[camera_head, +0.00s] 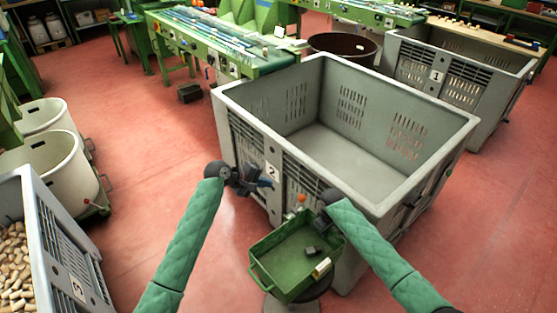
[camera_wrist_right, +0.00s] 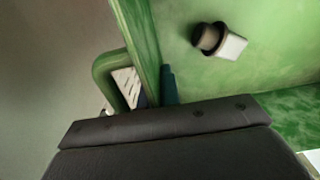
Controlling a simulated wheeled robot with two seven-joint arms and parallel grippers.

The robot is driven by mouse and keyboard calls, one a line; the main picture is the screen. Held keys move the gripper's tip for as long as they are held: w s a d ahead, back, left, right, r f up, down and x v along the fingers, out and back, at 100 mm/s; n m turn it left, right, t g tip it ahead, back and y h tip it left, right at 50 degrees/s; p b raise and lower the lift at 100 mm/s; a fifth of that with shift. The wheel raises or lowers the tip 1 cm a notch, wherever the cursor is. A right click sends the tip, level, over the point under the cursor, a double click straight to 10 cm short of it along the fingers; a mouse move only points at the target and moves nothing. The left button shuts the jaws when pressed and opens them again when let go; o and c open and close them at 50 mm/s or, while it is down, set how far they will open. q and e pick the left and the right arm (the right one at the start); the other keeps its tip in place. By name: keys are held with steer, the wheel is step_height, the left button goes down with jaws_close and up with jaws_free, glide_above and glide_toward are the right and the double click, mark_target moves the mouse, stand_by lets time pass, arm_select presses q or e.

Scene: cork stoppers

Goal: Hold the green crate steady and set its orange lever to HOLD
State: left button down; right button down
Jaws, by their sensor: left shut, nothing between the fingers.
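The green crate (camera_head: 254,250) is a small open tray on a dark round stool (camera_head: 318,290). An orange knob (camera_head: 301,198), seemingly the lever's end, shows at its far side; its setting cannot be read. My left gripper (camera_head: 264,183) is shut and empty, above and left of the knob, apart from the crate. My right gripper (camera_head: 324,208) is at the crate's far right corner; its fingers are mostly hidden, so its opening and any contact cannot be told.
Bin 3 (camera_head: 70,255), holding corks, is at left. Red floor (camera_head: 140,200) is free between.

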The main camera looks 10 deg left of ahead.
steer(key=c, duration=1.5)
jaws_free()
steer(key=shift+c, duration=0.2)
